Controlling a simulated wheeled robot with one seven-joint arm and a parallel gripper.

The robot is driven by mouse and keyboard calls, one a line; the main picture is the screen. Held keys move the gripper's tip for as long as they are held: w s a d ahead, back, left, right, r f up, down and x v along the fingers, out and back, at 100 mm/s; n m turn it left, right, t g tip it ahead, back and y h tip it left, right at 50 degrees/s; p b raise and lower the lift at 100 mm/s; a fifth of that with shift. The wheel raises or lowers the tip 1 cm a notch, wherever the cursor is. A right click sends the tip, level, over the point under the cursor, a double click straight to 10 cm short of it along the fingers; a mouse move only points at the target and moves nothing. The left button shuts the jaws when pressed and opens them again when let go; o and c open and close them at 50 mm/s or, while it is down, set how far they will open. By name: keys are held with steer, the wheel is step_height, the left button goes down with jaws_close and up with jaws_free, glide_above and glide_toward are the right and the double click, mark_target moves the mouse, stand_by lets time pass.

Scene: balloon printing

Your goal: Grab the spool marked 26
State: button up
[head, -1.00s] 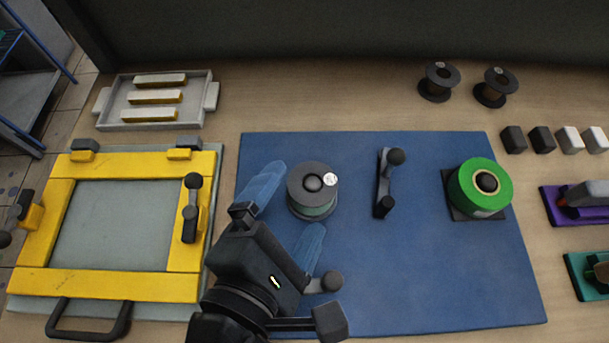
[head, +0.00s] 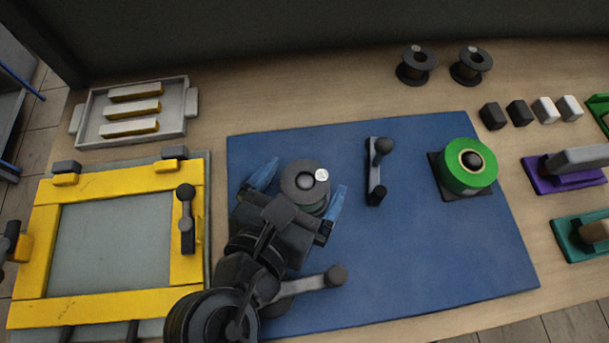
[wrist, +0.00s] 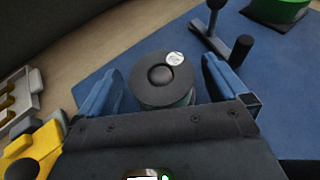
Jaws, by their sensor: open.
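The label's number is too small to read. Some greenish winding shows below its flange. In the wrist view the spool (wrist: 161,77) sits between the fingers. My gripper (head: 301,186) is open, with one blue finger on each side of the spool. A gap seems to show on both sides.
A crank handle (head: 377,172) and a green roll (head: 467,167) stand on the mat to the right. A yellow frame (head: 50,250) is at left. A tray (head: 183,126) with yellow-white bars lies behind it.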

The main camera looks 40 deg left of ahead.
steer(key=shift+x, duration=1.6)
steer(key=c, duration=1)
